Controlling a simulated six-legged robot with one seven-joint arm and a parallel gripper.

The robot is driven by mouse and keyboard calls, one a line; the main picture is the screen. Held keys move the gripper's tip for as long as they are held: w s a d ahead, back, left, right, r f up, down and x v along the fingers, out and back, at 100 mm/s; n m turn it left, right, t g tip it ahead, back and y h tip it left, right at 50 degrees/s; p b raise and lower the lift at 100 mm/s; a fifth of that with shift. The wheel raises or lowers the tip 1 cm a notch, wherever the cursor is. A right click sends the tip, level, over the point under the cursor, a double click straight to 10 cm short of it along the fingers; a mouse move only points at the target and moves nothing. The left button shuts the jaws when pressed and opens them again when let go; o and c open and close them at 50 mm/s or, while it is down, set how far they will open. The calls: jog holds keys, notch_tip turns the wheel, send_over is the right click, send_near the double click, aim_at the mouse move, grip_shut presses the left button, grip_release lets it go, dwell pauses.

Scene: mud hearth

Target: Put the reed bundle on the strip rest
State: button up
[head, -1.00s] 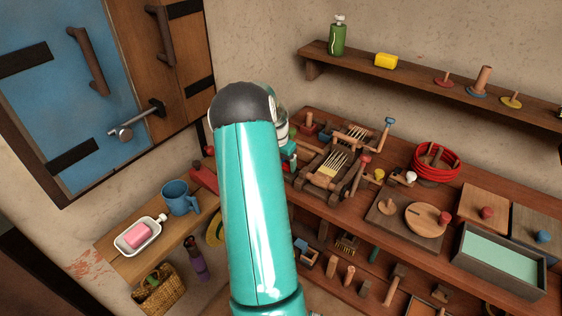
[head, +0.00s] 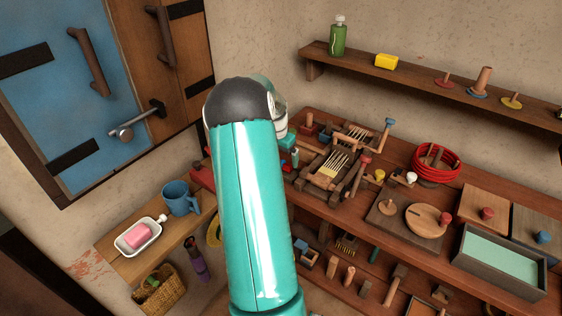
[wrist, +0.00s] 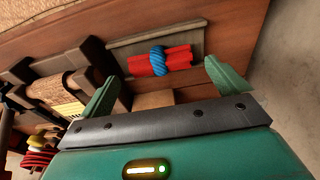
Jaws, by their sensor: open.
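The reed bundle (wrist: 180,59), red sticks bound by a blue cord, lies on a shallow grey-brown wooden holder (wrist: 130,50) in the wrist view. My gripper (wrist: 165,86) is open, with one finger on each side below the bundle in the picture. Nothing is between the fingers, and no contact with the bundle shows. In the head view my teal arm covers much of the bench's left part, and I cannot make out the bundle for certain. A wooden frame with pale strips (head: 334,163) stands right of the arm. I cannot tell which piece is the strip rest.
A dark wooden frame (wrist: 75,60) stands close left of the bundle in the wrist view. A red coil (head: 437,176), a board with a round disc (head: 427,222) and a green-lined tray (head: 500,258) fill the bench's right. A blue mug (head: 178,196) stands at left.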

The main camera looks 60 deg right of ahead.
notch_tip(320, 180, up, 8)
jog(key=a, duration=0.1)
jog(key=shift+a+r, duration=0.15)
jog(key=shift+w, duration=0.1)
